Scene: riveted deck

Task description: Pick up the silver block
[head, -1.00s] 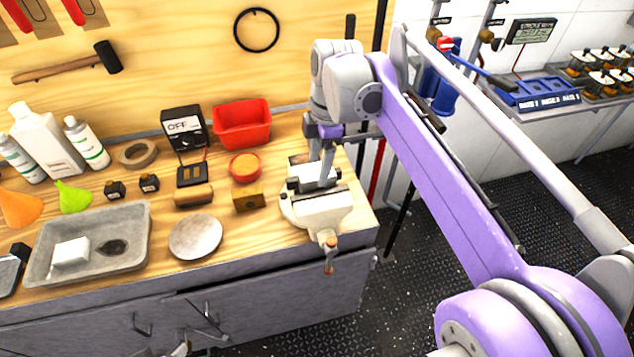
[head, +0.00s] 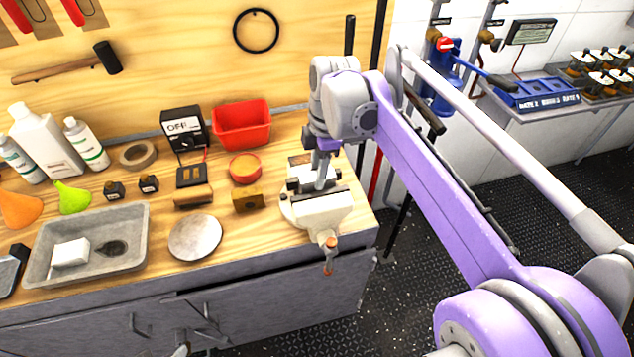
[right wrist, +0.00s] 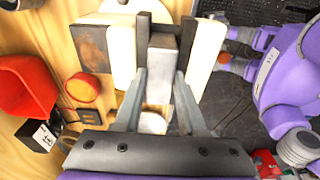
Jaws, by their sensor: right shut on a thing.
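The silver block (right wrist: 162,62) shows in the right wrist view as a grey upright block between the pale jaws of the vise (head: 322,212). My right gripper (right wrist: 161,88) has one finger on each side of the block and is shut on it. In the head view my right gripper (head: 322,182) points down over the vise, at the right end of the workbench. There the block is mostly hidden by the gripper and cannot be made out clearly.
On the workbench (head: 262,222), a red bin (head: 242,124), a round red tin (head: 245,168) and a brass-coloured block (head: 248,201) stand left of the vise. A round grey disc (head: 195,238) and a grey tray (head: 140,248) lie further left. Open floor is to the right.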

